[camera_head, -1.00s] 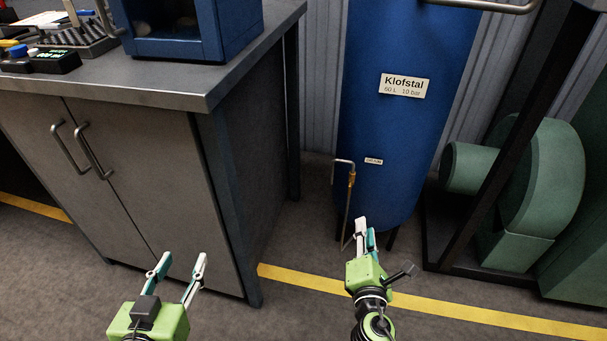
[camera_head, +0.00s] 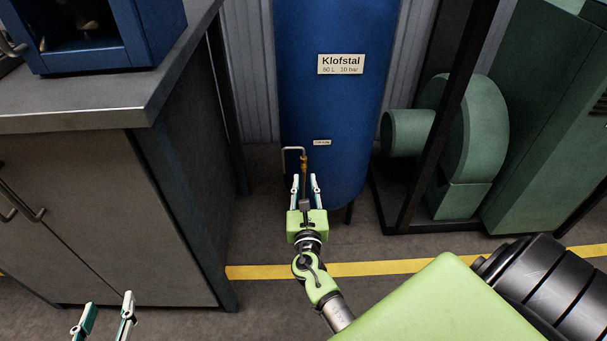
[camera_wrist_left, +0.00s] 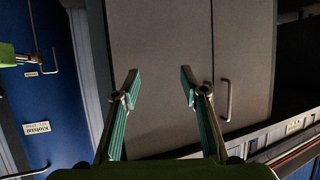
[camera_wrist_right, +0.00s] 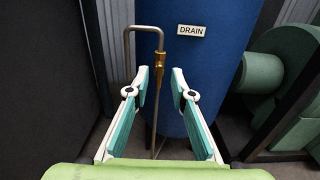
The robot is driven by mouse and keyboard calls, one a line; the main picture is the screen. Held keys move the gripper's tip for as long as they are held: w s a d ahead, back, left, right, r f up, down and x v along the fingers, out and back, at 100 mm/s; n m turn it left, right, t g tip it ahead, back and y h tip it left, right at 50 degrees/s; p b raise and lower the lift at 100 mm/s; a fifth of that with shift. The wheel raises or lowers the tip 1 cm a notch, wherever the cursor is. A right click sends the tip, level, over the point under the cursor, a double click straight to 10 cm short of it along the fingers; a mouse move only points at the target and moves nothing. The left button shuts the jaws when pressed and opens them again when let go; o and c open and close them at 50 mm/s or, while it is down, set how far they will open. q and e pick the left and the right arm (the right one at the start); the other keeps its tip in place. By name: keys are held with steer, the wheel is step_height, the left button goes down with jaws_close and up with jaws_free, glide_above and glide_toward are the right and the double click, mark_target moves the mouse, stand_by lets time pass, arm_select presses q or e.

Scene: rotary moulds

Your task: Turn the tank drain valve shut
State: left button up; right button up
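The blue tank (camera_head: 335,110) stands against the wall with a "Klofstal" label, and it also shows in the right wrist view (camera_wrist_right: 222,75). Its drain pipe (camera_wrist_right: 129,50) bends over and down at the left of the "DRAIN" label (camera_wrist_right: 191,31). The brass drain valve (camera_wrist_right: 158,66) sits on this pipe; in the head view it (camera_head: 304,164) is just beyond my right gripper. My right gripper (camera_head: 305,180) is open and empty, its fingers pointing at the valve, which shows between the fingertips. My left gripper (camera_head: 104,305) is open and empty in front of the grey cabinet (camera_wrist_left: 160,50).
The workbench (camera_head: 100,105) with a blue box (camera_head: 100,55) on it stands to the left. A green blower (camera_head: 465,150) inside a dark frame stands right of the tank. A yellow floor line (camera_head: 380,268) crosses the floor before the tank.

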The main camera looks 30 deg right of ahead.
mark_target(304, 175)
steer(key=shift+x, duration=2.25)
arm_select(q)
steer(key=shift+t+h, duration=0.3)
steer(key=shift+t, duration=0.6)
steer(key=r, duration=0.1)
steer(key=w+r, duration=0.1)
steer(key=d+r, duration=0.1)
steer(key=shift+w+r, duration=0.3)
arm_select(e)
steer(key=shift+c, duration=0.3)
jaws_close()
arm_select(q)
steer(key=shift+b, duration=0.3)
